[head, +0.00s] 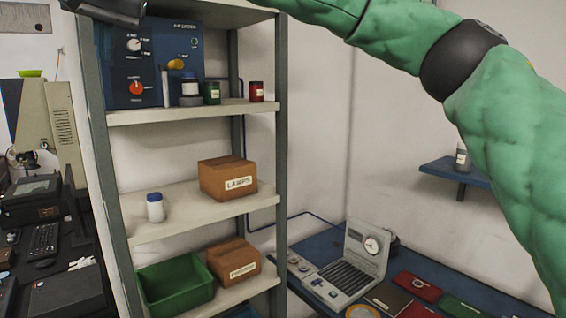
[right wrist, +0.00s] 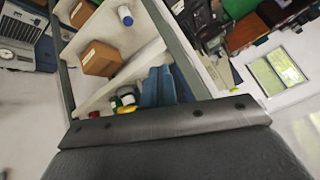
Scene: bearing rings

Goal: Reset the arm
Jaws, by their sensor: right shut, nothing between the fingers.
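My right arm (head: 520,150) comes in from the right in the head view, in a green sleeve with a dark elbow band, and bends up and leftward out of the top edge. A dark part of my right gripper (head: 105,8) shows at the top left, in front of the shelf's upper part; its fingertips are not clear there. In the right wrist view the dark gripper body (right wrist: 165,122) fills the bottom. The gripper is shut and holds nothing. My left gripper is in neither view.
The shelf rack (head: 190,205) holds a blue device (head: 150,75), jars (head: 256,92), a white bottle (head: 155,207), cardboard boxes (head: 228,178) and a green bin (head: 175,287). A blue bench (head: 310,232) with a grey instrument (head: 345,275) stands right. Open wall lies between rack and arm.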

